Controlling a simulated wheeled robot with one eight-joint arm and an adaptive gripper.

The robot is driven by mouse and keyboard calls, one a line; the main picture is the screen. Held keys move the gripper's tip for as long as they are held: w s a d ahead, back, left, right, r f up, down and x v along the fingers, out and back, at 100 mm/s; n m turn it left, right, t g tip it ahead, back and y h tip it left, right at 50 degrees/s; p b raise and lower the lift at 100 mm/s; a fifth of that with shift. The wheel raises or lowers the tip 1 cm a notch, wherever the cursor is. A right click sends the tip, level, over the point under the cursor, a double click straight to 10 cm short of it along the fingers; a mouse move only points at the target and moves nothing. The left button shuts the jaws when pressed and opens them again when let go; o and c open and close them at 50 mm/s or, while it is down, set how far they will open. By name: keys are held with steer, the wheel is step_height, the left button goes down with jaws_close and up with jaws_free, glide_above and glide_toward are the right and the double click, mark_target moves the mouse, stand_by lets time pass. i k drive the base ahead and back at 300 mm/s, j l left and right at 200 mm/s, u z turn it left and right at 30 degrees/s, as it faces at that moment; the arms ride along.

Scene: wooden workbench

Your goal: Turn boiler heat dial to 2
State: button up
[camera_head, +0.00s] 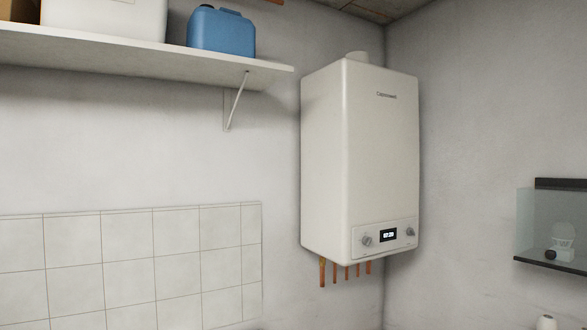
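A white boiler (360,160) hangs on the wall near the room's corner, right of the picture's middle. Its control panel (384,248) is low on the front face. A round dial (367,240) sits at the panel's left and another dial (410,232) at its right, with a small lit display (388,235) between them. The dial markings are too small to read, and I cannot tell which dial is for heat or how each is set. My gripper is not in view.
Several copper pipes (346,273) stick out below the boiler. A white shelf (130,59) with a blue container (221,31) is at the upper left. A glass-sided case (553,227) is at the right. The space before the boiler looks clear.

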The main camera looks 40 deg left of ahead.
mark_target(366, 240)
steer(key=u, duration=1.3)
